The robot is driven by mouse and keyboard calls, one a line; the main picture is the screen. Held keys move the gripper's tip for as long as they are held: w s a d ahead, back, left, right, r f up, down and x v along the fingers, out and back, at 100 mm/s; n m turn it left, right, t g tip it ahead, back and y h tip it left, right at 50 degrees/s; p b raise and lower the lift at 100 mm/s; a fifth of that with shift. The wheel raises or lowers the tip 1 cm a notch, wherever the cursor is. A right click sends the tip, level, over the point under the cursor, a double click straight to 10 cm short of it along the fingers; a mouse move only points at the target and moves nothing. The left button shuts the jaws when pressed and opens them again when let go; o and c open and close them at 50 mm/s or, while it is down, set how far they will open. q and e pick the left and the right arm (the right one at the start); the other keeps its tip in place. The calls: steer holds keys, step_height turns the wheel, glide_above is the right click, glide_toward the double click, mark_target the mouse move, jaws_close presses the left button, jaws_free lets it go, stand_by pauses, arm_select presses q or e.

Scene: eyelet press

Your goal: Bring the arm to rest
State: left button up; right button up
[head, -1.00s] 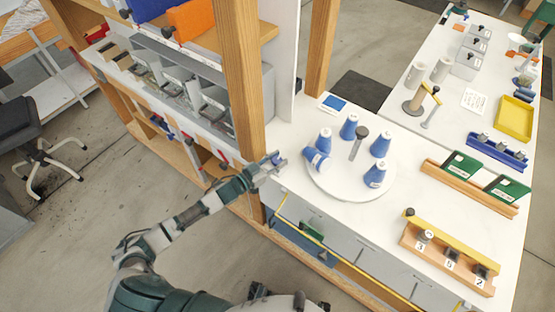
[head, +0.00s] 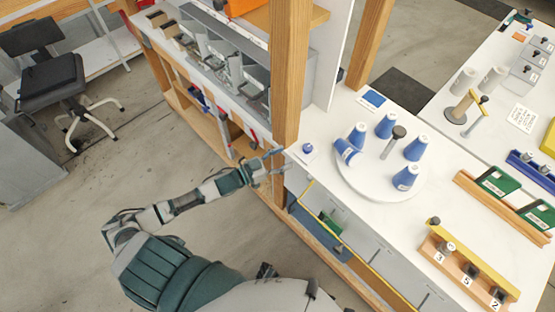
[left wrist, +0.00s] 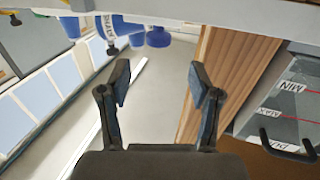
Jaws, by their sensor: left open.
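My left gripper (head: 281,161) is open and empty beside the wooden post, just off the near left edge of the white worktop (head: 330,188). In the left wrist view its two fingers (left wrist: 161,82) stand apart with nothing between them. A small blue knob-like piece (head: 307,148) sits on the worktop corner, a short gap to the right of the fingertips. A blue rounded piece (left wrist: 158,38) also shows beyond the fingers in the left wrist view. My right gripper is not in view.
A wooden post (head: 285,80) stands close behind the gripper. A white turntable (head: 375,185) carries several blue cones, one of them tilted. A shelf with grey bins (head: 222,45) is at the upper left. Open floor (head: 60,200) lies left of my arm.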

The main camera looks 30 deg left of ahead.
arm_select(q)
steer(key=shift+v, duration=1.05)
